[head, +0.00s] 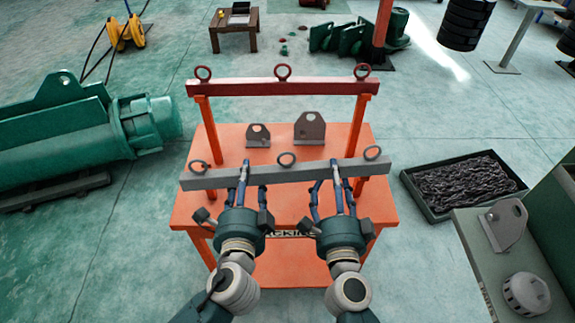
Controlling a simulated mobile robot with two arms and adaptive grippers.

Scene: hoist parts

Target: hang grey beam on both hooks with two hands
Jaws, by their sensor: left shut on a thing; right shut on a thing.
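The grey beam (285,174) is a long bar with three rings on its top. It lies across the picture, its right end a little higher than its left. My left gripper (239,186) is shut on the beam left of its middle. My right gripper (328,186) is shut on it right of its middle. Behind the beam, a red crossbar (310,88) with three rings on top stands on two orange posts. I cannot make out any hooks; the beam hides part of the posts and the table.
The orange table (267,196) carries two grey lug plates, one smaller (258,136) and one larger (309,128). A large green cylinder machine (70,145) is at the left. A tray of chain (463,186) lies at the right, near a grey-green bench (525,258).

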